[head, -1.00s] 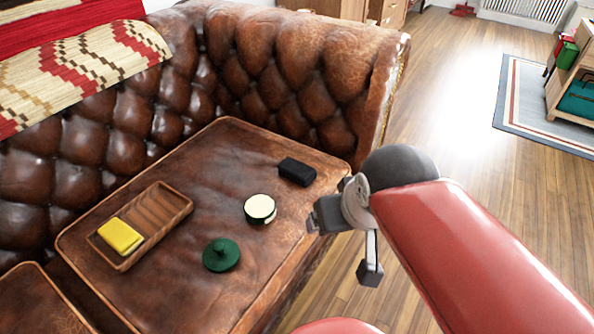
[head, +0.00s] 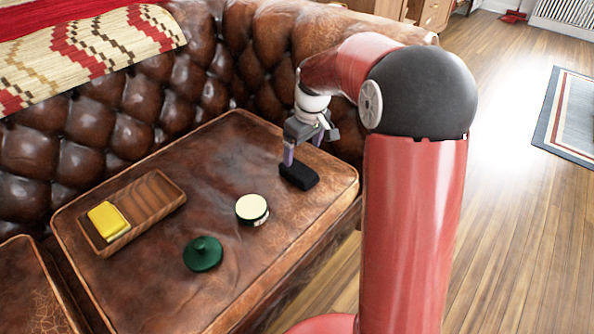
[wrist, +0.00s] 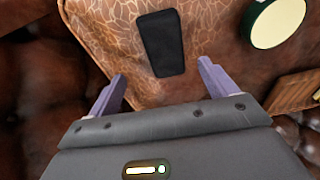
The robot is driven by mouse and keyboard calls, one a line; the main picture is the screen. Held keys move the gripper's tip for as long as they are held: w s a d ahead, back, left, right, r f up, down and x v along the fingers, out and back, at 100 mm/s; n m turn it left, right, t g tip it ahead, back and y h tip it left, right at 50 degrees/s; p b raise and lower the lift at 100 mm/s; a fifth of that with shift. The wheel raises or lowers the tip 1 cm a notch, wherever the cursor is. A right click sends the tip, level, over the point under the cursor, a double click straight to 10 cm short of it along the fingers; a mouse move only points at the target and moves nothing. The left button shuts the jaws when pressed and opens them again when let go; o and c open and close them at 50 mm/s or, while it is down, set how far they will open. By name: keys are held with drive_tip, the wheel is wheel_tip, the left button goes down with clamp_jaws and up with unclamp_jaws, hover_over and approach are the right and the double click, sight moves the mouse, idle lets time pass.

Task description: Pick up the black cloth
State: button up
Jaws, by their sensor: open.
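The black cloth (head: 299,176) is a small dark folded block lying on the brown leather seat cushion near its back right corner. In the wrist view the black cloth (wrist: 160,43) lies ahead of the fingertips, in line with the gap between them. My gripper (head: 304,153) is over the cloth in the head view, pointing down, with purple fingers. In the wrist view my gripper (wrist: 162,85) has its two fingers spread apart with nothing between them. One finger overlaps the cloth's edge in the head view; I cannot tell whether they touch.
A round cream-topped tin (head: 252,209) lies near the cloth, with a green lidded object (head: 203,254) in front. A wooden tray (head: 166,193) holding a yellow block (head: 108,221) is at the left. The tufted sofa back (head: 200,75) rises close behind.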

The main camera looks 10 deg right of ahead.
sight(298, 168)
drive_tip(key=f, duration=0.5)
drive_tip(key=a+f+b, duration=0.1)
drive_tip(key=f, duration=0.1)
drive_tip(key=shift+w+a+f, duration=0.1)
drive_tip(key=shift+w+f, duration=0.05)
drive_tip(key=shift+f, duration=0.15)
drive_tip(key=c, duration=1.1)
drive_tip(key=shift+r, duration=0.1)
wheel_tip(298, 168, up, 20)
drive_tip(key=p, duration=0.3)
